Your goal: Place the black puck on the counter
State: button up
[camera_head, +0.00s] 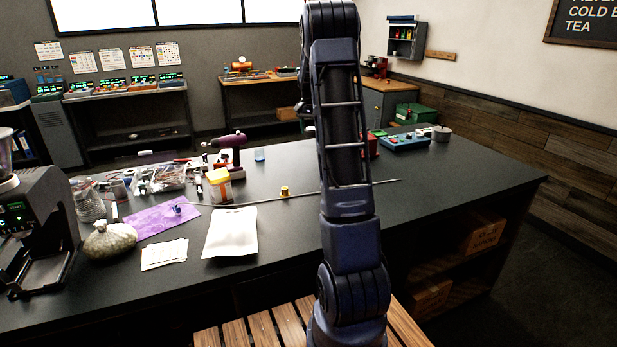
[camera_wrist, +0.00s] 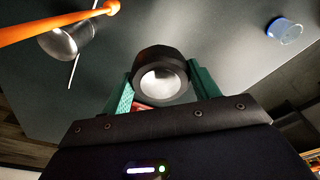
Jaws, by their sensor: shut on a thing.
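The black puck (camera_wrist: 150,57) is a short round black piece with a bright, shiny round face toward the wrist camera. My gripper (camera_wrist: 163,85) is shut on it, with one green finger on each side. The dark counter (camera_head: 455,185) fills the middle of the head view, and its surface (camera_wrist: 225,35) shows beyond the puck in the wrist view. I cannot tell how high the puck is above it. In the head view my arm hides the gripper and the puck.
In the wrist view, a blue cup (camera_wrist: 286,31) stands at upper right; an orange rod (camera_wrist: 62,23) and a shiny rounded thing (camera_wrist: 68,41) are upper left. The counter's left holds a purple cloth (camera_head: 150,221), a white packet (camera_head: 230,233) and a drill (camera_head: 231,145). Its right front is bare.

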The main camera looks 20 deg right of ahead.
aim_at(311, 177)
notch_tip(311, 177, down, 19)
jog(key=shift+f, duration=0.1)
dwell(0.5)
jog(key=o, duration=1.1)
jog(key=shift+f, duration=0.15)
jog(key=shift+o, duration=0.2)
